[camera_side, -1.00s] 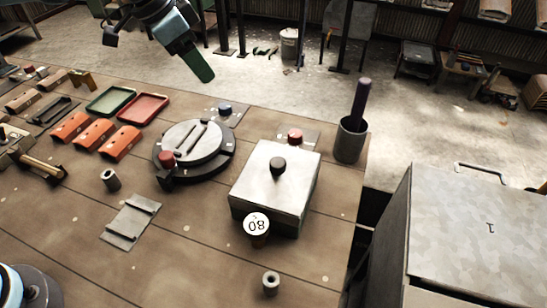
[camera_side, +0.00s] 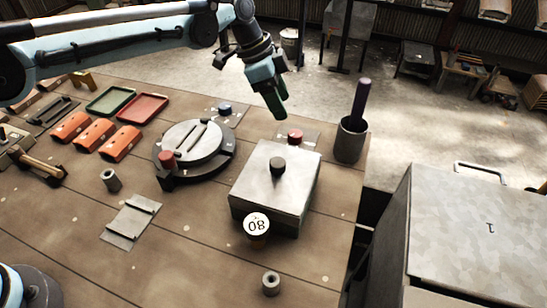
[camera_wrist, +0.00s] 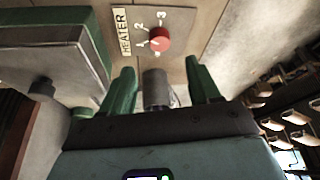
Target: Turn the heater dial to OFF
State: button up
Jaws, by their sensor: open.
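The heater dial (camera_side: 295,136) is a red round knob on a small plate behind the metal-lidded box. In the wrist view the dial (camera_wrist: 159,38) sits beside a HEATER label with the marks 1, 2 and 3 around it. No OFF mark is readable, and I cannot tell which mark the knob points to. My gripper (camera_side: 281,108) hangs above and just behind the dial, apart from it. In the wrist view its green fingers (camera_wrist: 158,76) are spread, with the dial beyond their tips. A grey cylindrical shape (camera_wrist: 155,88) shows between the fingers.
The metal-lidded box (camera_side: 275,188) with a dark knob stands in front of the dial. A dark cup (camera_side: 350,141) holding a purple rod stands to its right.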

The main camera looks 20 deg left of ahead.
aim_at(295, 133)
jog(key=x, duration=0.9)
jog(key=c, duration=1)
